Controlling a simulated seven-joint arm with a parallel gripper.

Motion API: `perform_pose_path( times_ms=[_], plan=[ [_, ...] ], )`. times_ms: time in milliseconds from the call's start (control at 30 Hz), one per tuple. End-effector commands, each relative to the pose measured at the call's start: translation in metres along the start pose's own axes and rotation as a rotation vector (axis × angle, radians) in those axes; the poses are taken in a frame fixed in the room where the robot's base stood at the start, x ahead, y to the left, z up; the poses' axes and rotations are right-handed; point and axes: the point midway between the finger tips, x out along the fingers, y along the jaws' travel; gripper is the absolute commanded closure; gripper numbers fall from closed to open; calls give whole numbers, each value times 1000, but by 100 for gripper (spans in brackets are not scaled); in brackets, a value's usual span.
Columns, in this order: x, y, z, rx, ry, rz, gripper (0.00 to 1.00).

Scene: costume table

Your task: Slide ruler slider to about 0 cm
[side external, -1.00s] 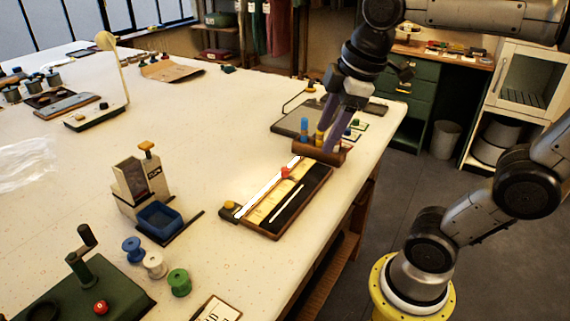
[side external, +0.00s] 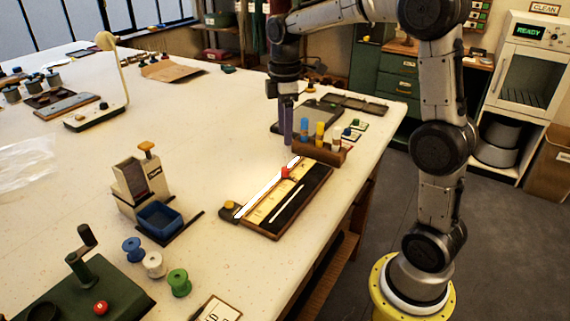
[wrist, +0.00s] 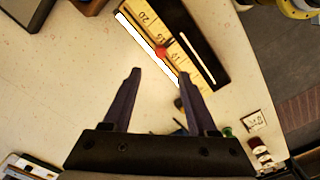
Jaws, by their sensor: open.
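The ruler (side external: 262,208) lies on the table in a dark wooden frame, with a pale scale strip and a black strip. Its red slider (side external: 285,171) sits toward the far end in the side view. In the wrist view the slider (wrist: 162,53) is on the scale; a 20 shows up-left of it, other marks are hard to read. My gripper (side external: 287,140) points down beyond the ruler's far end, apart from the slider. In the wrist view my gripper (wrist: 160,73) is open and empty, with the slider just beyond its fingertips.
A wooden rack (side external: 320,150) with colored bottles stands close to the right of my gripper. A dark tray (side external: 300,122) lies behind it. A blue bin (side external: 160,219) and thread spools (side external: 154,264) stand left of the ruler. The table left of the ruler's far end is clear.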

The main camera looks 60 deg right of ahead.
Motion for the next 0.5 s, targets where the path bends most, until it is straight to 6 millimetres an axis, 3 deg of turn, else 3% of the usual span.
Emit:
perform_pose_path(
  times_ms=[300,500],
  plan=[
    [64,-1,0,0,-2,-4,42],
    [91,0,0,0,-1,-1,42]
  ],
)
